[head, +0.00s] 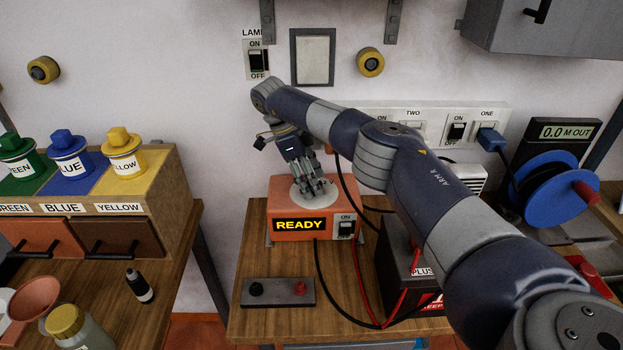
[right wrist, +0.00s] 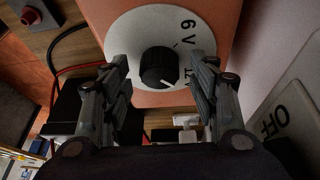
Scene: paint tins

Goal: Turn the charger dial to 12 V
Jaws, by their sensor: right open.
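The charger (head: 297,224) is an orange box with a lit READY display and an ON switch, standing on the wooden table. Its dial (right wrist: 158,68) is a black knob on a white disc (right wrist: 130,35) on the charger's top. In the right wrist view "6 V" is readable, and another label is mostly hidden behind a finger. A white mark on the knob points to the lower right in that view. My right gripper (head: 313,188) is over the disc, open, with its fingers (right wrist: 160,76) either side of the knob, apparently clear of it. My left gripper is out of view.
A battery (head: 400,275) with red and black leads stands right of the charger. A terminal plate (head: 278,291) lies in front. Wall sockets (head: 480,124) and a blue reel (head: 548,188) are at the right. Paint tins (head: 70,163) stand at the left.

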